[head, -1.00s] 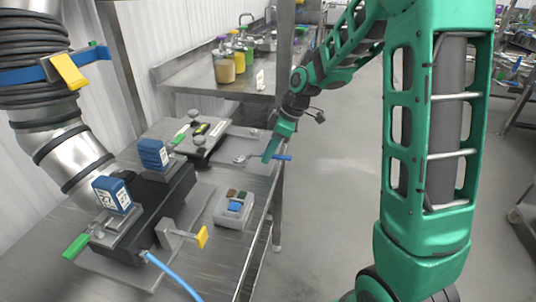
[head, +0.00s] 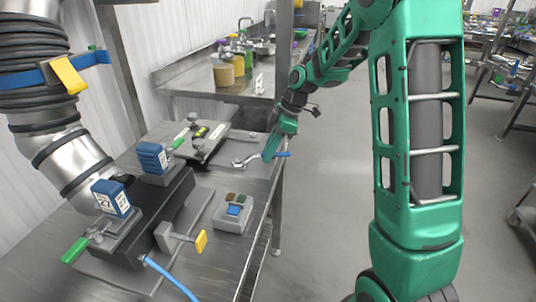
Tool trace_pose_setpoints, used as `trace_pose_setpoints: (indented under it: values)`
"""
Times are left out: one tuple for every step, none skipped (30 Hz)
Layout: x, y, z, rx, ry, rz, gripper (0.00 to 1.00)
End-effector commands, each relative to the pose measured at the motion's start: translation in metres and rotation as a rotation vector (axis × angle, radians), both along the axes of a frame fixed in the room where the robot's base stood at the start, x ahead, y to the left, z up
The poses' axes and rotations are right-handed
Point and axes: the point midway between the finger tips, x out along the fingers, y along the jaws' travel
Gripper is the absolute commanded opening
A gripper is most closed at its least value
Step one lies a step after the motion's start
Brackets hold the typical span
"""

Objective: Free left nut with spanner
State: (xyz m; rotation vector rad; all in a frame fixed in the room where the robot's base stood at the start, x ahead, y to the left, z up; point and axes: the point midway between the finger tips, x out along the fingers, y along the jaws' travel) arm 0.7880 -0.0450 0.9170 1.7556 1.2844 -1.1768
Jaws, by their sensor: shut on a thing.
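My green gripper (head: 270,154) is at the right edge of the steel bench (head: 200,248). It is shut on a spanner, whose grey shaft and head (head: 244,162) reach left over the bench and whose blue end (head: 283,154) sticks out on the right. A flat grey fixture (head: 205,140) lies left of the spanner, with round knob-like tops (head: 193,117) that may be nuts. They are too small to tell for sure. The spanner head looks apart from these tops. I cannot tell whether it rests on the bench.
A black machine (head: 160,215) with blue blocks, a green handle (head: 75,248) and a yellow-tipped lever (head: 201,240) fills the near bench. A grey button box (head: 234,212) stands right of it. Jars (head: 223,72) stand behind.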

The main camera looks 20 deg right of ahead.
Motion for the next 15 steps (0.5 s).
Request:
trace_pose_setpoints:
  values:
    - [0.0035, -0.0007, 0.0011, 0.0, -0.006, 0.012, 0.0]
    - [0.0038, -0.0009, 0.0011, 0.0, -0.006, 0.018, 0.0]
    - [0.0043, -0.0011, 0.0011, 0.0, -0.006, 0.025, 0.0]
    - [0.0044, -0.0012, 0.0011, 0.0, -0.006, 0.028, 0.0]
    - [0.0045, -0.0013, 0.0011, 0.0, -0.006, 0.029, 0.0]
    - [0.0045, -0.0013, 0.0011, 0.0, -0.006, 0.03, 0.0]
    - [0.0045, -0.0013, 0.0012, 0.0, -0.006, 0.03, 0.0]
    - [0.0044, -0.0013, 0.0012, 0.0, -0.006, 0.03, 0.0]
    - [0.0044, -0.0013, 0.0012, 0.0, -0.006, 0.029, 0.0]
    - [0.0043, -0.0012, 0.0011, 0.0, -0.006, 0.029, 0.0]
    - [0.0043, -0.0012, 0.0011, 0.0, -0.006, 0.029, 0.0]
    - [0.0044, -0.0012, 0.0011, 0.0, -0.006, 0.029, 0.0]
    - [0.0045, -0.0013, 0.0011, 0.0, -0.006, 0.031, 0.0]
    - [0.0049, -0.0013, 0.0011, 0.0, -0.006, 0.034, 0.0]
    - [0.0056, -0.0016, 0.0011, -0.001, -0.005, 0.039, 0.0]
